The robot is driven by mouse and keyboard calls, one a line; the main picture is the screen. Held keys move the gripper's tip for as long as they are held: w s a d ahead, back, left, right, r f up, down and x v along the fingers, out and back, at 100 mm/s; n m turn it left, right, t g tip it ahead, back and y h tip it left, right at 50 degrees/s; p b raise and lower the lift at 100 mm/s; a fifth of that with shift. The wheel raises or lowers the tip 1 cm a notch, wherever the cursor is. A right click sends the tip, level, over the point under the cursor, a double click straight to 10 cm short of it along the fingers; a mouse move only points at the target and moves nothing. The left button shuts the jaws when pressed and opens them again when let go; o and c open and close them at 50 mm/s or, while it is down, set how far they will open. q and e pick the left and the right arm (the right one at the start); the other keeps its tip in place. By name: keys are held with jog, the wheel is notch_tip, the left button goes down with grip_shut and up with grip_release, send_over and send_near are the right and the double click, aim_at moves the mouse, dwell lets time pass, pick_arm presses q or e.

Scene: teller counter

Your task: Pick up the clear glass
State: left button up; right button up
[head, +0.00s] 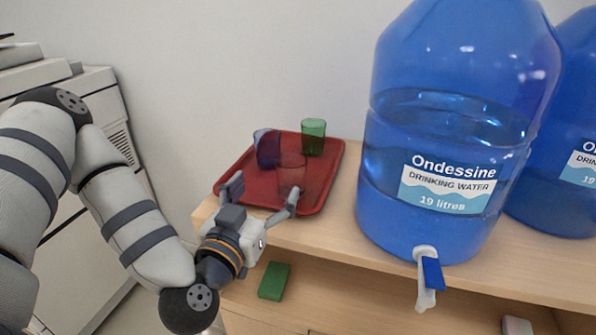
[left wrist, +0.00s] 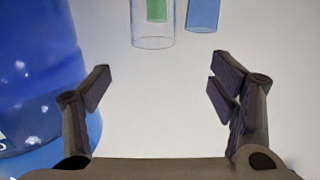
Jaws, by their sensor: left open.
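The clear glass (head: 291,170) stands on the red tray (head: 327,185) at its front, looking reddish against it. In the left wrist view the clear glass (left wrist: 153,30) shows at the top, beyond the fingertips and roughly between their lines. My left gripper (head: 262,192) is open and empty at the tray's front edge, its fingers pointing toward the glasses. In the head view its right finger overlaps the lower part of the clear glass. The open fingers also show in the left wrist view (left wrist: 160,76). My right gripper is not in view.
A blue glass (head: 267,148) and a green glass (head: 313,137) stand behind the clear one on the tray. A large blue water bottle (head: 440,150) with a tap stands to the right. A green block (head: 274,281) lies on the shelf below the counter top.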

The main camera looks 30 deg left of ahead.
aim_at(286, 170)
pick_arm(q)
jog(key=shift+w+a+f+b, duration=0.15)
jog(key=shift+w+f+b, duration=0.3)
jog(key=shift+w+b, duration=0.15)
jog(key=shift+w+a+f+b, duration=0.15)
jog(key=shift+w+f+b, duration=0.3)
jog(key=shift+w+b, duration=0.1)
jog(key=x, duration=0.5)
jog(key=d+r+x, duration=0.1)
jog(key=x, duration=0.2)
jog(key=shift+w, duration=0.2)
jog(key=shift+r, duration=0.1)
jog(key=c, duration=1.4)
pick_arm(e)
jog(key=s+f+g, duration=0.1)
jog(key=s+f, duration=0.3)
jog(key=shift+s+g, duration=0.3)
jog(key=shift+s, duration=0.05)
